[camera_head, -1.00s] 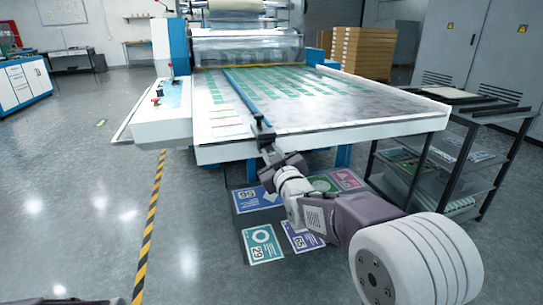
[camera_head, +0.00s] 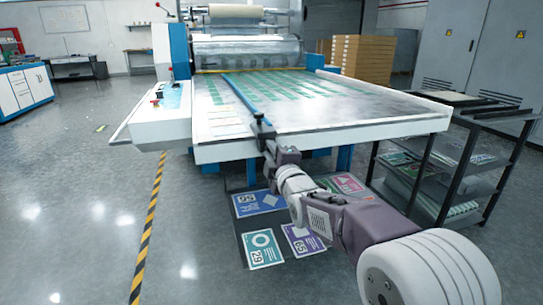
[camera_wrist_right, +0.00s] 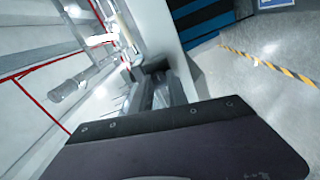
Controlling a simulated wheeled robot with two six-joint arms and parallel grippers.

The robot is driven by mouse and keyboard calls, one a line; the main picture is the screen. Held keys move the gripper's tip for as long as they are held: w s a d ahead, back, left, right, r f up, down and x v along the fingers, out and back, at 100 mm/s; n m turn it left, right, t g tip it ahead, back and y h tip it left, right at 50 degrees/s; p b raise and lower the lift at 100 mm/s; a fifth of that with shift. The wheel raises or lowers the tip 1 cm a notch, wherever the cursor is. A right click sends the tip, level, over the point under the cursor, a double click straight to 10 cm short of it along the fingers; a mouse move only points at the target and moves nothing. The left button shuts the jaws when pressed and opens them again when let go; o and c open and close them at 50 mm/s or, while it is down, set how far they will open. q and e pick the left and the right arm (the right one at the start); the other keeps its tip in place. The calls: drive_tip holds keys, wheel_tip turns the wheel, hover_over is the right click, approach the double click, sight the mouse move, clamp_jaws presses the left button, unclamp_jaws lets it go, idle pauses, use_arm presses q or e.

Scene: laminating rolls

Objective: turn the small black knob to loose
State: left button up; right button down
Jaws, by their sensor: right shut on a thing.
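A long blue bar (camera_head: 240,95) runs along the table top to a black clamp block (camera_head: 262,130) at the table's front edge. My right gripper (camera_head: 267,145) reaches up to this block from the front and is shut on the small black knob just below it. The knob is mostly hidden by the fingers. In the right wrist view, the fingers (camera_wrist_right: 160,92) meet a dark part (camera_wrist_right: 155,66) at the white table edge; the knob's marks cannot be read. My left gripper is not in view.
The white laminator table (camera_head: 330,138) fills the middle. Numbered cards (camera_head: 262,249) lie on the floor beneath my right arm. A black shelf rack (camera_head: 447,165) stands close on the right.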

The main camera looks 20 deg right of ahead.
drive_tip(key=n+b, duration=0.2)
drive_tip(key=n, duration=0.4)
drive_tip(key=shift+f, duration=0.15)
drive_tip(key=shift+n+b, duration=0.3)
drive_tip(key=shift+b, duration=0.05)
drive_tip(key=c, duration=1.3)
unclamp_jaws()
drive_tip(key=s+p, duration=0.2)
drive_tip(key=s, duration=0.7)
drive_tip(key=shift+d, duration=0.2)
